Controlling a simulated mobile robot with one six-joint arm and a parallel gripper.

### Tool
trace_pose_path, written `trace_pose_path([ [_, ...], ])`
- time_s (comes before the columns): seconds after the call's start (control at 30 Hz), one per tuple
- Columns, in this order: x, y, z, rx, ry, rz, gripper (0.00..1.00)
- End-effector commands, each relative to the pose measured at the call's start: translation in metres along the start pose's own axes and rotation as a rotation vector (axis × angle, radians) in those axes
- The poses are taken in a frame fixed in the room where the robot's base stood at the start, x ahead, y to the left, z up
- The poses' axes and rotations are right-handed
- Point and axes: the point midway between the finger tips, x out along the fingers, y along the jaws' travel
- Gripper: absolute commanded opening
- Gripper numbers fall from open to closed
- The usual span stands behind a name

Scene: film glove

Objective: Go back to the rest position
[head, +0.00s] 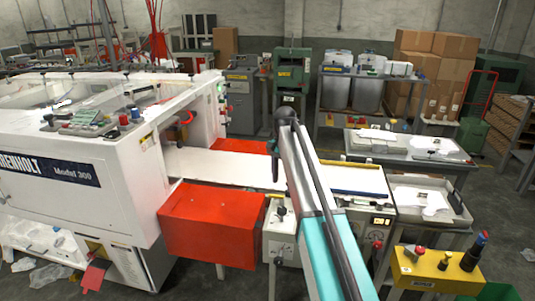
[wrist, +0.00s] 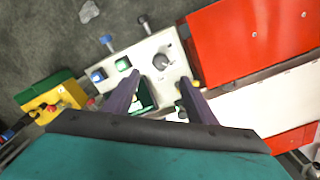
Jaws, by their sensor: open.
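My gripper (wrist: 161,79) is open and empty in the wrist view, its two dark fingers apart above a pale control panel (wrist: 127,58). The panel has a grey round knob (wrist: 160,62), blue and green buttons and small levers. Whether the fingers touch the panel cannot be told. In the head view my teal and grey arm rises from the bottom right to a dark joint at the centre; the gripper itself is hidden there. The same panel (head: 280,241) shows left of my arm.
A red box (head: 212,222) and white conveyor bed (head: 235,167) adjoin the large white machine (head: 85,165). A yellow button box (head: 436,270) stands at right, near a tray of papers (head: 458,208). Shelves and cartons stand behind. Some floor at far right is open.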

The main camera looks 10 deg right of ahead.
Motion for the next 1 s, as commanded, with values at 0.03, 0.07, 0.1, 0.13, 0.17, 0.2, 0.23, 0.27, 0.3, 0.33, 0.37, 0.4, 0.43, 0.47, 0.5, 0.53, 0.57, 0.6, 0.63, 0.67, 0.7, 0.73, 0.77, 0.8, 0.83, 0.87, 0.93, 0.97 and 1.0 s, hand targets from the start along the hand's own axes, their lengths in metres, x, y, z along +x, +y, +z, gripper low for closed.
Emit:
trace_pose_path([
  [0.03,0.006,0.003,0.002,-0.008,-0.001,0.001,0.51],
  [0.07,0.01,0.005,0.004,-0.015,-0.001,0.001,0.51],
  [0.1,0.017,0.007,0.006,-0.027,-0.001,0.001,0.51],
  [0.13,0.022,0.01,0.007,-0.037,-0.001,0.001,0.51],
  [0.17,0.029,0.012,0.009,-0.049,-0.001,0.002,0.51],
  [0.2,0.038,0.016,0.012,-0.067,-0.002,0.002,0.51],
  [0.23,0.046,0.02,0.015,-0.081,-0.002,0.002,0.51],
  [0.27,0.054,0.023,0.017,-0.098,-0.002,0.002,0.51],
  [0.3,0.065,0.028,0.021,-0.12,-0.002,0.002,0.51],
  [0.33,0.073,0.032,0.024,-0.137,-0.002,0.002,0.51],
  [0.37,0.082,0.036,0.027,-0.156,-0.002,0.002,0.51],
  [0.4,0.093,0.041,0.031,-0.179,-0.002,0.002,0.51],
  [0.43,0.102,0.045,0.034,-0.198,-0.001,0.001,0.51],
  [0.47,0.11,0.049,0.037,-0.216,-0.002,0.002,0.51],
  [0.5,0.12,0.055,0.041,-0.239,-0.001,0.001,0.51],
  [0.53,0.128,0.059,0.044,-0.258,-0.001,0.001,0.51],
  [0.57,0.136,0.063,0.048,-0.276,-0.002,0.001,0.51],
  [0.6,0.146,0.069,0.052,-0.299,-0.001,0.001,0.51],
  [0.63,0.154,0.073,0.055,-0.318,-0.001,0.001,0.51],
  [0.67,0.161,0.078,0.059,-0.336,-0.001,0.001,0.51],
  [0.7,0.17,0.084,0.063,-0.359,0.0,0.0,0.51],
  [0.73,0.178,0.088,0.067,-0.378,-0.001,0.001,0.51],
  [0.77,0.184,0.093,0.07,-0.395,-0.001,0.0,0.51],
  [0.8,0.194,0.099,0.075,-0.419,0.0,0.0,0.51],
  [0.83,0.2,0.104,0.079,-0.438,-0.001,0.0,0.51],
  [0.87,0.206,0.109,0.083,-0.455,0.0,0.0,0.51],
  [0.93,0.222,0.12,0.092,-0.498,0.0,0.0,0.51],
  [0.97,0.227,0.125,0.095,-0.515,0.001,-0.001,0.51],
  [1.0,0.236,0.132,0.101,-0.539,0.0,0.0,0.51],
])
